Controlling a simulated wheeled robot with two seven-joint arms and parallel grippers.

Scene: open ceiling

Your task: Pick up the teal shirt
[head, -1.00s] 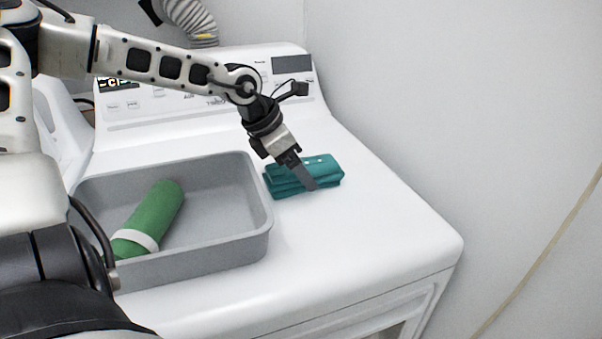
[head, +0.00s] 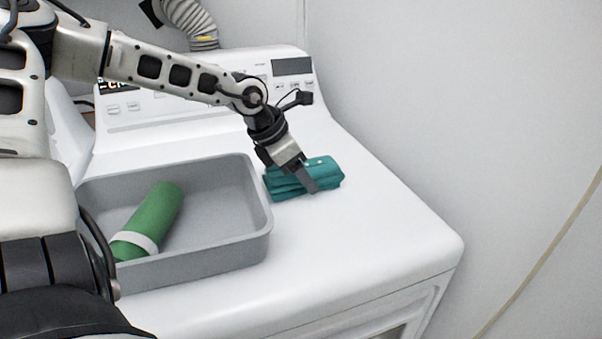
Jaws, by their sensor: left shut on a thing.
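The teal shirt (head: 328,176) is a folded bundle in the head view, on the white machine top just right of the grey bin. My left gripper (head: 307,183) reaches down over it from the upper left and is shut on the shirt. The cloth looks pinched and creased around the fingers. The shirt looks still at the level of the machine top; I cannot tell if there is a gap under it. My right gripper is not in the picture.
A grey bin (head: 262,215) stands left of the shirt with a green roll (head: 158,212) with a white band in it. The white machine (head: 370,240) has a raised control panel at the back. Its top is clear to the right and front. A wall rises at the right.

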